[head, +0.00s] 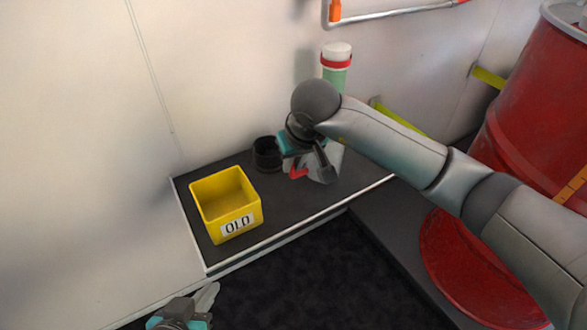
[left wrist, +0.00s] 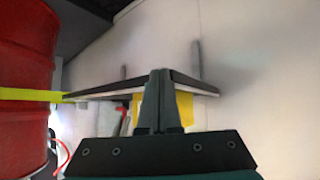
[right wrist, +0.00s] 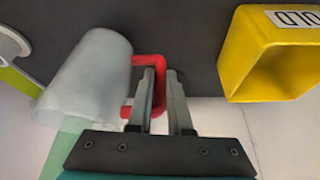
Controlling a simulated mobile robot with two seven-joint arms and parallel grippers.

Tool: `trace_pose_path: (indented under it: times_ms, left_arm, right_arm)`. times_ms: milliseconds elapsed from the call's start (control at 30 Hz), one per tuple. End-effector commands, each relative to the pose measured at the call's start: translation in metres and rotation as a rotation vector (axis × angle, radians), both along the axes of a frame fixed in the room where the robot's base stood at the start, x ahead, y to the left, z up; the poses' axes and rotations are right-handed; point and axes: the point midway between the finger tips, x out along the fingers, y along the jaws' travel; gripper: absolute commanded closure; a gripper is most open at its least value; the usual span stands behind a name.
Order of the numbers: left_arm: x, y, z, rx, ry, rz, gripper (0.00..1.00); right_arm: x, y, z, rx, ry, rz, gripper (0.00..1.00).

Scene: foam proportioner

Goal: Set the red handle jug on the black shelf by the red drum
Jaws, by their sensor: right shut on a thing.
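The red handle jug (head: 335,163) is a pale translucent vessel with a red handle (head: 298,173), at the right part of the black shelf (head: 290,207). My right gripper (head: 318,163) is shut on the handle, partly covering the jug. In the right wrist view the jug (right wrist: 88,82) looks tilted left of my fingers (right wrist: 160,92), with its handle (right wrist: 147,62) at them. I cannot tell whether its base touches the shelf. The red drum (head: 535,105) stands at the right. My left gripper (head: 207,298) is low at the front; its fingers (left wrist: 160,85) are together and empty.
A yellow bin (head: 226,207) labelled OLD sits on the shelf's left part. A black cup (head: 266,154) and a green bottle with a white cap (head: 336,65) stand near the wall. A red round lid-like thing (head: 470,260) is low at the right.

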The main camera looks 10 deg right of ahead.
Motion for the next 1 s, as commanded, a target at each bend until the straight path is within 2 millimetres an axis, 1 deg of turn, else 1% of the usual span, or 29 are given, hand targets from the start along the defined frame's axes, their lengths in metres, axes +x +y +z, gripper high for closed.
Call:
trace_pose_path:
  times_ms: [33, 167, 533, 667, 700, 933, 1000]
  left_arm:
    - [0.001, -0.003, -0.002, -0.012, -0.022, -0.004, 1.0]
    - [0.005, -0.01, 0.0, -0.038, -0.071, -0.01, 1.0]
    - [0.006, -0.012, 0.002, -0.049, -0.092, -0.012, 1.0]
    - [0.007, -0.016, 0.002, -0.065, -0.119, -0.015, 1.0]
    - [0.007, -0.016, 0.003, -0.066, -0.121, -0.015, 1.0]
    - [0.007, -0.016, 0.003, -0.065, -0.121, -0.014, 1.0]
    - [0.007, -0.016, 0.003, -0.065, -0.121, -0.014, 1.0]
  right_arm:
    - [0.0, 0.0, -0.006, 0.001, -0.001, 0.0, 1.0]
    - [0.0, 0.0, -0.012, 0.0, -0.002, 0.0, 1.0]
    - [0.0, 0.0, -0.013, 0.0, -0.002, 0.0, 1.0]
    - [0.0, 0.0, -0.016, -0.001, -0.002, 0.001, 1.0]
    - [0.0, 0.0, -0.016, -0.001, -0.001, 0.001, 0.79]
    - [0.0, 0.0, -0.016, -0.001, -0.001, 0.0, 0.53]
    - [0.0, 0.0, -0.016, -0.001, -0.001, 0.0, 0.52]
